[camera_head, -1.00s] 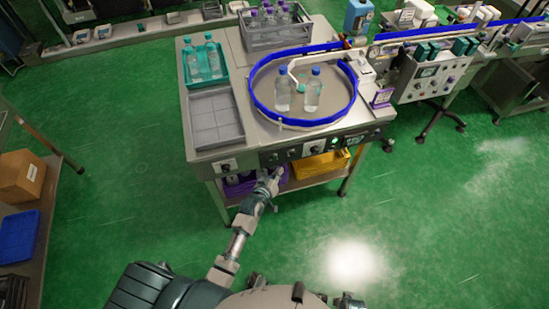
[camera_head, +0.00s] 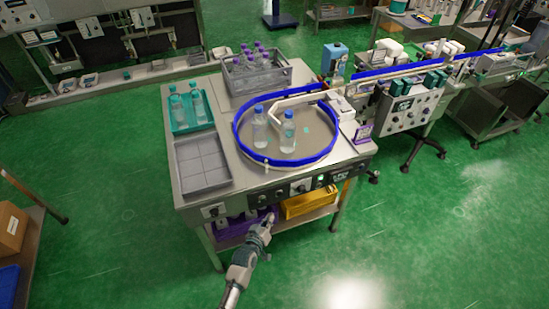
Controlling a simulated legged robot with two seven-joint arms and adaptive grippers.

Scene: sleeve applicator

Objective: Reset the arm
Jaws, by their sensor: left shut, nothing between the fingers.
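My left gripper (camera_head: 266,222) is shut and empty. It is in front of the machine table (camera_head: 250,188), near the front panel and the purple crate (camera_head: 232,229) on the lower shelf. I cannot tell whether it touches the panel. My left arm comes up from the bottom of the view. My right gripper is not in view. The round turntable (camera_head: 310,143) with a blue rim carries two clear bottles with blue caps, one of them at the left (camera_head: 260,127).
A teal tray (camera_head: 191,126) with bottles and an empty grey tray (camera_head: 203,172) stand on the table's left side. A grey crate (camera_head: 262,81) of purple-capped bottles is at the back. A yellow bin (camera_head: 309,203) sits on the lower shelf.

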